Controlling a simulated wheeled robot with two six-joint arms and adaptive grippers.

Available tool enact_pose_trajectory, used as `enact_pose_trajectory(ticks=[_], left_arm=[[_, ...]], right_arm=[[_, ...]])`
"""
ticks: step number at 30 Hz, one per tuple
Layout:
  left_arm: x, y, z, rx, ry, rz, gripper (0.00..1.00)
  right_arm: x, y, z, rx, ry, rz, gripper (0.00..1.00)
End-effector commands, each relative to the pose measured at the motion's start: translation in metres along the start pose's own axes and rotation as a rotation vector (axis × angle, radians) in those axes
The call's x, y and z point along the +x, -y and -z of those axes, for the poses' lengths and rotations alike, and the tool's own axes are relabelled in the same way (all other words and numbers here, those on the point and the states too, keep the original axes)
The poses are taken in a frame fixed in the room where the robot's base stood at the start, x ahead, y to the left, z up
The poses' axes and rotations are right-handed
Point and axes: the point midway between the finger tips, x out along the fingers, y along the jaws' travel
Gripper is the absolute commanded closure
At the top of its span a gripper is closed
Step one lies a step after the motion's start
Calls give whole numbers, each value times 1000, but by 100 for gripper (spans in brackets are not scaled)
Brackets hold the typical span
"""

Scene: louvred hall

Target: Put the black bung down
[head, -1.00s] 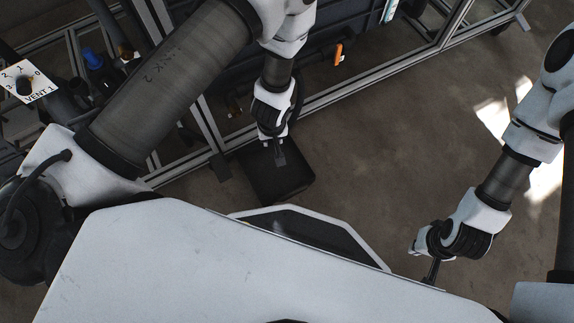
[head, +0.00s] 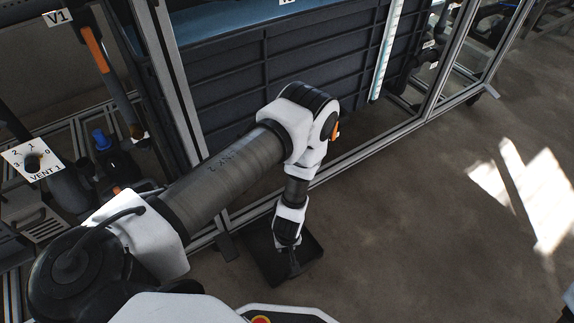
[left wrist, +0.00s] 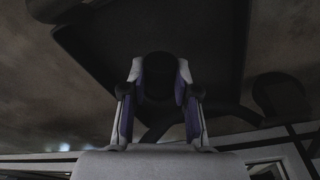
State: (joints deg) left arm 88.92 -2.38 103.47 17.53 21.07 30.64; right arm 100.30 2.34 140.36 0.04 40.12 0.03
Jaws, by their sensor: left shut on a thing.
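My left gripper (head: 289,264) points down over a black, square, tray-like thing (head: 309,252) on the floor, beside the metal frame. In the left wrist view my left gripper (left wrist: 160,76) is shut on the black bung (left wrist: 160,64), a dark round shape between its two fingers. The dark tray (left wrist: 217,55) fills the background behind the bung there. I cannot tell whether the bung touches the tray. In the head view the bung is too small and dark to make out. My right gripper is out of view.
A metal frame with a dark ribbed panel (head: 260,75) stands behind the tray. At left are a VENT 1 dial plate (head: 33,160), a blue-capped fitting (head: 101,139) and an orange-and-grey handle (head: 100,55). The brown floor (head: 420,230) to the right is clear.

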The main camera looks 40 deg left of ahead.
Motion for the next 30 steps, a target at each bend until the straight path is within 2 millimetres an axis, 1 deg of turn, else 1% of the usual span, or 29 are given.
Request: enact_pose_trajectory(ticks=[1,3,6,12,17,18,19,20,27,30], left_arm=[[13,0,-2,0,-1,-1,100],[28,0,-4,0,0,0,100],[45,0,-6,0,-1,-1,100],[43,0,-6,0,-1,-1,100],[47,0,-7,0,0,-1,100],[47,0,-7,0,0,-1,64],[46,0,-6,0,0,-1,53],[46,0,-6,0,0,-1,45],[46,0,-6,0,0,-1,45],[42,-1,-6,0,-1,-1,45]], right_arm=[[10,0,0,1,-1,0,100],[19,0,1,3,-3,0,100],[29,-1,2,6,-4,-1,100],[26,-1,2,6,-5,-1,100],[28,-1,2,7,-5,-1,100],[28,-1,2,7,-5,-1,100],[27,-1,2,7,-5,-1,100],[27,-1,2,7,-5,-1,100],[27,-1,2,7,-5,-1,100],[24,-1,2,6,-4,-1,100]])
